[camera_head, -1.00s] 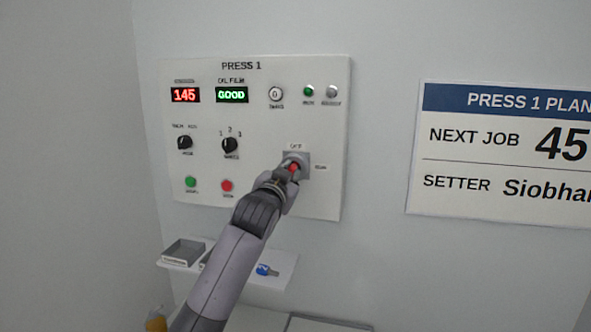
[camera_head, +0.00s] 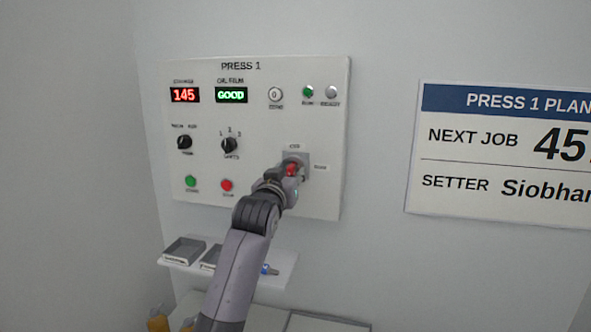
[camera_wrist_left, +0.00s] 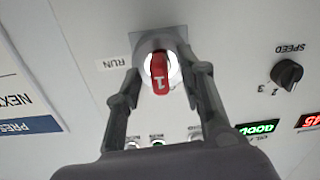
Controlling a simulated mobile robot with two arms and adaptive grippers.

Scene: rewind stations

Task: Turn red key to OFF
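The red key (camera_head: 291,170) sits in the key switch at the lower right of the PRESS 1 panel, below an OFF label (camera_head: 294,146). In the left wrist view, which is upside down, the red key (camera_wrist_left: 160,73) bears a white 1 and points down the picture; the RUN label (camera_wrist_left: 114,63) is to its left. My left gripper (camera_head: 287,178) is at the switch, partly covering it in the head view. In the wrist view its fingers (camera_wrist_left: 167,75) stand on both sides of the key, with gaps, so it looks open. My right gripper is out of view.
The panel (camera_head: 325,120) also carries a speed knob (camera_head: 229,145), a green button (camera_head: 190,181) and a red button (camera_head: 227,186). Below is a shelf (camera_head: 284,268) with grey trays and a blue item (camera_head: 268,269). A sign (camera_head: 500,155) hangs on the right.

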